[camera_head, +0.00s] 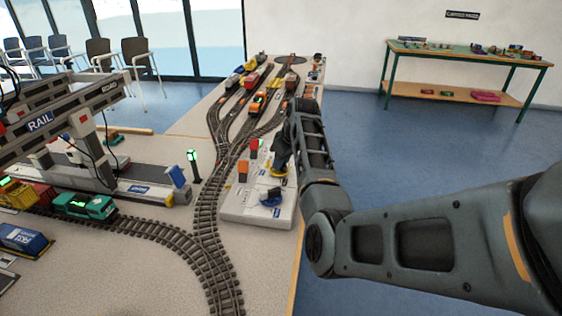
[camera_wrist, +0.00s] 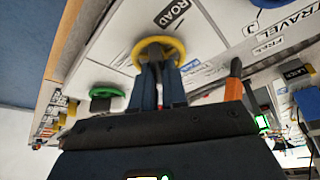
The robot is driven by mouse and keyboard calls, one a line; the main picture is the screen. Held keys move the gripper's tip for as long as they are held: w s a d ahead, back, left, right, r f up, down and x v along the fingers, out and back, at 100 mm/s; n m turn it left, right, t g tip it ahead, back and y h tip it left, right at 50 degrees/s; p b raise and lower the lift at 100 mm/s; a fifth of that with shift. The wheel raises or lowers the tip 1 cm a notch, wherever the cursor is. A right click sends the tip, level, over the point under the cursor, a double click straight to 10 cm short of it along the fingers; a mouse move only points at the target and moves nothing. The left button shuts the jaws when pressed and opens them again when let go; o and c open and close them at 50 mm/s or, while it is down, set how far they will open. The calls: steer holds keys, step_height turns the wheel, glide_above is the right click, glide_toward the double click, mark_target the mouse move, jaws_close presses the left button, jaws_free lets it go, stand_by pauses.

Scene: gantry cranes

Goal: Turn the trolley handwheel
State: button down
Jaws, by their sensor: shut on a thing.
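A yellow handwheel (camera_wrist: 178,48) stands on the white control panel (camera_wrist: 110,55), near a label reading ROAD. No label naming the trolley is readable. My gripper (camera_wrist: 158,58) is shut on the yellow handwheel's middle, its two dark fingers reaching the hub from above. In the head view my gripper (camera_head: 280,162) points down at the panel (camera_head: 232,207) and covers most of the yellow wheel (camera_head: 278,174).
A green handwheel (camera_wrist: 107,91) and an orange lever (camera_wrist: 234,82) flank my gripper. Track and a signal post (camera_head: 194,166) lie left. The floor right of the table is clear.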

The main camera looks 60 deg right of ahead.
steer(key=c, duration=1.2)
jaws_free()
steer(key=shift+o, duration=0.2)
steer(key=shift+r, duration=0.1)
steer(key=v, duration=0.7)
steer(key=shift+r, duration=0.3)
steer(key=shift+s, duration=0.15)
